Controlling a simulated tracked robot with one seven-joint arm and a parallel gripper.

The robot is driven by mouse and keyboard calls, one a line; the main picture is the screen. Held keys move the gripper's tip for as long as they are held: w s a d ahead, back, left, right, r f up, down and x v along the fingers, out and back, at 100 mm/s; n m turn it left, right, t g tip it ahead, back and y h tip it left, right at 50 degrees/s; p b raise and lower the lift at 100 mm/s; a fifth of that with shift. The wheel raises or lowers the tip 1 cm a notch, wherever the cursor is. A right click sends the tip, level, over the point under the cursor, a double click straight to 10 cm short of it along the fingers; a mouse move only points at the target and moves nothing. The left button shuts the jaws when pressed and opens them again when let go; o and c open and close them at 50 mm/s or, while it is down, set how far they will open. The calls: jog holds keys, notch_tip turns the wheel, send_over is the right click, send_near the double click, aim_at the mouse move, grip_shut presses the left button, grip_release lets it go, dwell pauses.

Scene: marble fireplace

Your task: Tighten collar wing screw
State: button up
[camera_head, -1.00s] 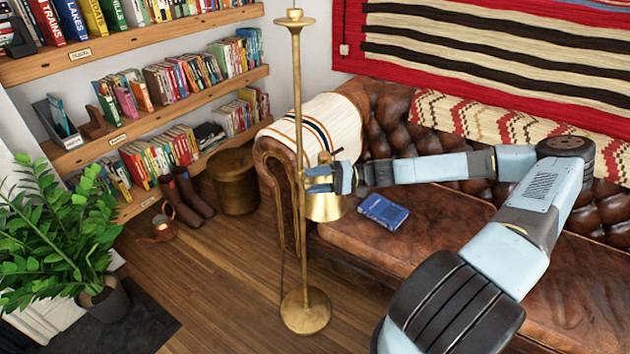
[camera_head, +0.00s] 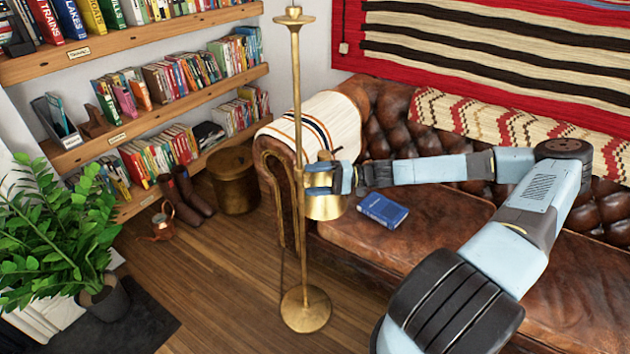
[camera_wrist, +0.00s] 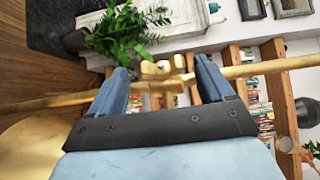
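A brass floor lamp stands upright, its pole (camera_head: 297,105) passing in front of the sofa. In the wrist view the pole (camera_wrist: 270,66) runs across, with a brass collar and wing screw (camera_wrist: 163,70) on it. My gripper (camera_head: 312,180) is at the pole, beside the brass shade (camera_head: 326,208). In the wrist view my gripper (camera_wrist: 163,72) is open, with one blue finger on each side of the wing screw. Gaps show between the fingers and the screw. In the head view my fingers hide the collar.
The lamp's round base (camera_head: 306,310) rests on the wood floor. Behind it is a leather sofa (camera_head: 430,235) with a blue book (camera_head: 382,210) on the seat. Bookshelves (camera_head: 165,113) and a potted plant (camera_head: 55,235) are at left. The floor left of the base is clear.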

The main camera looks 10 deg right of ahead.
jog(key=shift+d, duration=0.1)
jog(key=d, duration=1.3)
jog(key=shift+s+d+f, duration=0.15)
jog(key=shift+s+d, duration=0.1)
jog(key=shift+d, duration=0.05)
jog(key=s+a+r+n+g+h, duration=0.1)
jog(key=s+a+g+h, duration=0.4)
jog(key=h, duration=0.4)
jog(key=s+r+t+h, duration=0.3)
jog(key=s+r, duration=0.4)
jog(key=r, duration=0.3)
jog(key=s+r+t+h, duration=0.3)
jog(key=s+r, duration=0.4)
jog(key=r, duration=0.4)
jog(key=s+r+t+h, duration=0.3)
jog(key=s+r, duration=0.4)
jog(key=r, duration=0.4)
jog(key=shift+d+t, duration=0.35)
jog(key=shift+t, duration=0.15)
